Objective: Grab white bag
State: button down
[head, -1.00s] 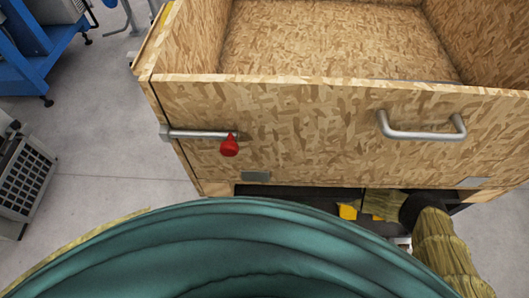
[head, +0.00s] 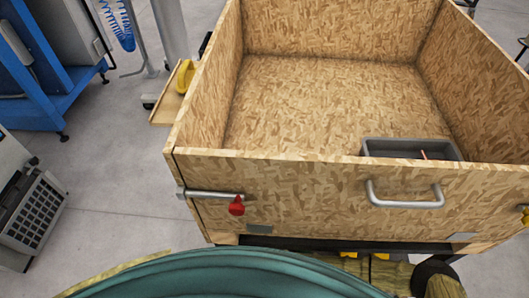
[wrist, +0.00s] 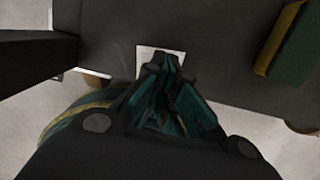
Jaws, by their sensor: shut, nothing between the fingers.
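No white bag can be made out in either view. My gripper (wrist: 166,68) shows in the wrist view with its dark and green fingers close together, shut and empty. Just beyond its fingertips is a small pale square patch (wrist: 147,53) on a dark surface; I cannot tell what it is. The gripper does not show in the head view.
A large open chipboard crate (head: 290,185) stands ahead, with a metal handle (head: 405,203) and a red-knobbed latch (head: 236,206) on its front. A grey tray (head: 375,147) sits inside at the right.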

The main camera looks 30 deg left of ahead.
jog(key=shift+s+d+f, duration=0.35)
jog(key=shift+d+f, duration=0.15)
jog(key=shift+f, duration=0.1)
jog(key=shift+r, duration=0.1)
jog(key=shift+w+a+r+p, duration=0.1)
jog(key=shift+a+r+p, duration=0.05)
jog(key=shift+r+p, duration=0.6)
